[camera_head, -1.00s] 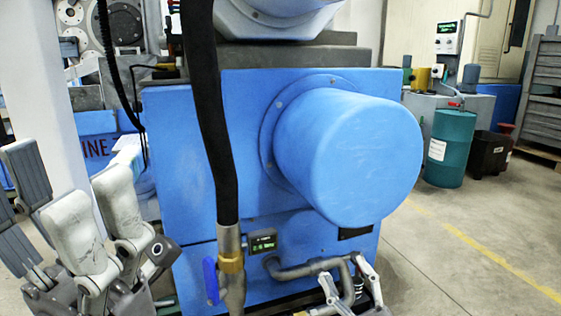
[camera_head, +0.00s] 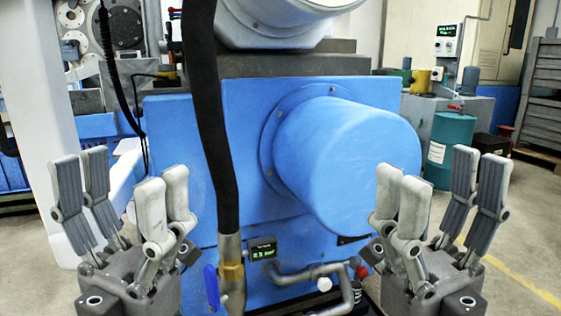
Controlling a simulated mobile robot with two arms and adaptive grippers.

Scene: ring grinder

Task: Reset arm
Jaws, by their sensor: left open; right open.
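My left gripper (camera_head: 122,178) is raised at the lower left, fingers pointing up, spread wide and empty. My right gripper (camera_head: 436,177) is raised at the lower right in the same upright pose, also open and empty. Both stand in front of the blue ring grinder (camera_head: 180,130), one on either side of its large blue cylinder (camera_head: 350,160). Neither appears to hold anything. Whether the fingers touch the machine cannot be told.
A black hose (camera_head: 209,120) runs down the machine's front to a valve with a blue handle (camera_head: 211,286). A small display (camera_head: 263,251) and grey pipes (camera_head: 310,272) sit low between the grippers. A teal barrel (camera_head: 449,145) stands at the back right, beside open floor.

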